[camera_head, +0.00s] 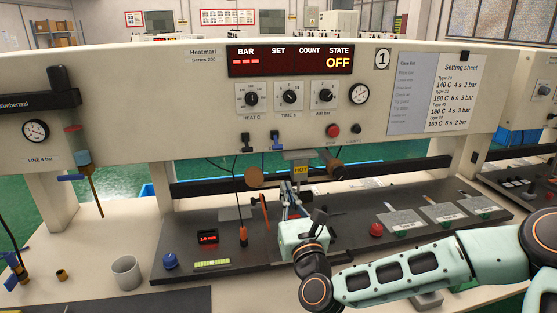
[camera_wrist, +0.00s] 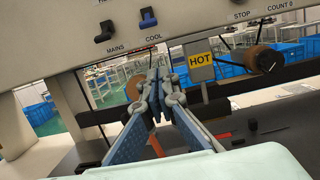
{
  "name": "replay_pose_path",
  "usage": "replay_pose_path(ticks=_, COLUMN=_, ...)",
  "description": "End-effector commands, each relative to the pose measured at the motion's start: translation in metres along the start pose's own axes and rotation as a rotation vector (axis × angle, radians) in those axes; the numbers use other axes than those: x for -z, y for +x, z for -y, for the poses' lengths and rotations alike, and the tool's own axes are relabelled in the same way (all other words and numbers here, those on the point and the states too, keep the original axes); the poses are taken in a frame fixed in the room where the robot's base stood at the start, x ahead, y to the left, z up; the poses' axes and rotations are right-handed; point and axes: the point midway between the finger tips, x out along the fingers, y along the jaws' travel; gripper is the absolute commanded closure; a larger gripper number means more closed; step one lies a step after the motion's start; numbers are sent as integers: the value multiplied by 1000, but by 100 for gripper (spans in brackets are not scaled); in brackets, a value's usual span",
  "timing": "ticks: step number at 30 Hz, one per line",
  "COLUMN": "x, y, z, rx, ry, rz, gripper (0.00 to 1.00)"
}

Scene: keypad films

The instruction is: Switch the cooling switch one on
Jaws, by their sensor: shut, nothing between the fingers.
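The cooling switch is the blue lever labelled COOL (camera_wrist: 148,18) on the underside of the panel front in the wrist view; in the head view the blue switch (camera_head: 276,143) sits below the dials of the panel marked 1. I cannot tell its position surely. My gripper (camera_wrist: 154,76) is shut and empty, its fingertips below the switch and apart from it. In the head view my gripper (camera_head: 289,194) is above the dark bench, under the panel. The black MAINS switch (camera_wrist: 104,32) is left of the blue one.
The red STOP button (camera_head: 333,131) is right of the switches. The display (camera_head: 290,61) reads OFF.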

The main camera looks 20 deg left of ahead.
Motion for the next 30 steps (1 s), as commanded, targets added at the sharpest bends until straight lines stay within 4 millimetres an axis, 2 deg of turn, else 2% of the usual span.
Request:
replay_pose_path(ticks=4, x=0, y=4, z=0, rx=0, ry=-1, rz=1, gripper=100)
replay_pose_path(ticks=8, x=-1, y=18, z=0, rx=1, ry=-2, rz=2, gripper=100)
replay_pose_path(ticks=22, x=-2, y=101, z=-1, rx=0, ry=-2, rz=2, gripper=100)
replay_pose_path(ticks=25, x=-19, y=96, z=0, rx=-2, ry=-4, rz=1, gripper=100)
replay_pose_path(ticks=30, x=-34, y=89, z=0, rx=0, ry=-2, rz=0, gripper=100)
